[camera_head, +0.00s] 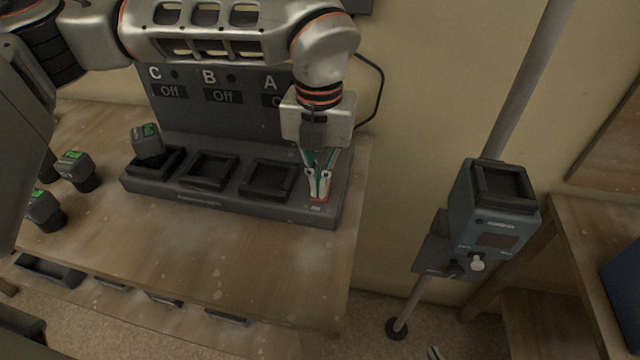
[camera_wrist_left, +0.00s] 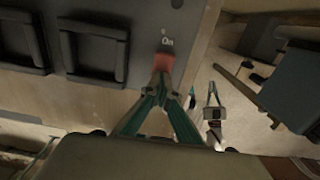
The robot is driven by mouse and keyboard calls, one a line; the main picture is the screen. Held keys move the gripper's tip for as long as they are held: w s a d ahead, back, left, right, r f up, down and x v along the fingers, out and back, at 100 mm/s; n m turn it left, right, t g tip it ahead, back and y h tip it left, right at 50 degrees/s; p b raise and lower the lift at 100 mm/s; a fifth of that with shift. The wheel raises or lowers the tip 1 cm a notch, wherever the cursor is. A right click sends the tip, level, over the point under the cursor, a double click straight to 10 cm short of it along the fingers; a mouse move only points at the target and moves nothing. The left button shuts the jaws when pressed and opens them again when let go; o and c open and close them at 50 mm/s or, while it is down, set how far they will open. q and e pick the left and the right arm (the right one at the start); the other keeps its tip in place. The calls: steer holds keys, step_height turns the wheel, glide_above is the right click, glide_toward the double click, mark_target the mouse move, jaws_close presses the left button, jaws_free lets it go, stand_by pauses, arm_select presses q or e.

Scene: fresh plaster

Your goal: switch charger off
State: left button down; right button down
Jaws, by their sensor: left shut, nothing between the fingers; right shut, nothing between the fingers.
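The grey charger (camera_head: 300,212) stands on the wooden workbench, with three bays and a back panel lettered C, B and A. The displays under C and B read "Off"; the one under A is mostly hidden by my left arm. My left gripper (camera_head: 318,196) is shut and empty, pointing down at the charger's right end. In the left wrist view its fingertips (camera_wrist_left: 160,72) are at a red switch (camera_wrist_left: 164,60) beside an "On" label; whether they touch it I cannot tell. My right gripper (camera_wrist_left: 213,104) is shut, low and away from the charger; only its tips show in the head view (camera_head: 435,353).
A battery (camera_head: 147,141) stands tilted at bay C; the other two bays are empty. More batteries (camera_head: 76,169) stand on the workbench (camera_head: 240,265) at left. A blue-grey device (camera_head: 492,212) is on a pole to the right. The bench front is clear.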

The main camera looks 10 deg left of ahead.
arm_select(q)
steer(key=shift+w+r+p, duration=0.1)
steer(key=shift+r+p, duration=0.3)
steer(key=shift+r, duration=0.25)
steer(key=shift+r+p, duration=1.55)
steer(key=shift+r, duration=1.25)
